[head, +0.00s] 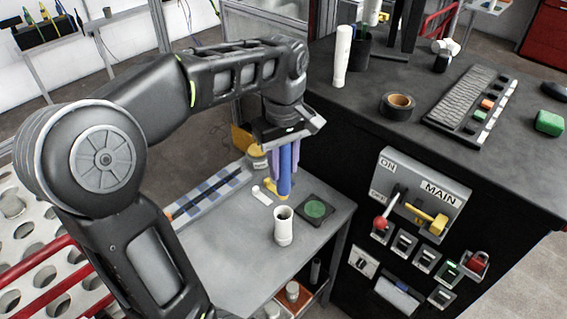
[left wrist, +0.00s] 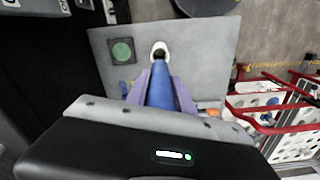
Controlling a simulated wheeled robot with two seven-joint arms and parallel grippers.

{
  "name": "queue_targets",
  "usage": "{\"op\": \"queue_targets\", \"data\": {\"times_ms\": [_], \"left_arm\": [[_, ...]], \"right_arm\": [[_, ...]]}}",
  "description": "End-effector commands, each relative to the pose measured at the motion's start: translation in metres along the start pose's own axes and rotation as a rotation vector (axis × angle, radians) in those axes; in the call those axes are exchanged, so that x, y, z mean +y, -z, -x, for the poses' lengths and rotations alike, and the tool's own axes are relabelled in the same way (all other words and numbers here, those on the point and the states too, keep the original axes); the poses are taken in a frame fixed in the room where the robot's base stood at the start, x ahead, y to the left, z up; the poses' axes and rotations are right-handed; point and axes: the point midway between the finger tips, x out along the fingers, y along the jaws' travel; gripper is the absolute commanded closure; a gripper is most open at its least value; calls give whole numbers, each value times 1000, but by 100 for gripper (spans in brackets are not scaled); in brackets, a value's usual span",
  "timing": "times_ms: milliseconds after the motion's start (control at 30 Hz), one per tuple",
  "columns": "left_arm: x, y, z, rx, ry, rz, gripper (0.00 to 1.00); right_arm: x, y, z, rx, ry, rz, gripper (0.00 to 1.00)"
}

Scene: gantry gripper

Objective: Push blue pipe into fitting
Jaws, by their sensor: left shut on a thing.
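A blue pipe (head: 285,178) hangs upright between the purple fingers of my left gripper (head: 284,160), which is shut on it. The pipe also shows in the left wrist view (left wrist: 161,90), between the fingers (left wrist: 158,88). The white fitting (head: 283,228), an open-topped cylinder, stands upright on the grey table. In the head view it is below and slightly left of the pipe, with a visible gap. In the left wrist view the white fitting (left wrist: 160,47) shows just beyond the pipe's end; I cannot tell its distance there. My right gripper is not in view.
The small grey table (head: 240,262) also bears a green round pad (head: 315,209) on a dark square and a blue-checked strip (head: 208,192). A black bench with a switch panel (head: 425,190) stands close on the right. A yellow item (head: 273,189) is behind the pipe's lower end.

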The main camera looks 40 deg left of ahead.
Motion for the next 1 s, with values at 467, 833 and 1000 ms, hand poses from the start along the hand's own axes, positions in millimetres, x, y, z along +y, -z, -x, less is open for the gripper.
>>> {"op": "queue_targets", "data": {"times_ms": [467, 833, 1000], "left_arm": [[0, 0, -44, 0, 1, 0, 100], [0, 0, -54, 0, 1, 0, 100], [0, 0, -53, 0, 1, 0, 100]], "right_arm": [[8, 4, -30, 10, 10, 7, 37], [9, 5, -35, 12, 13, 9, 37], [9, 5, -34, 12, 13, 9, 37]]}}
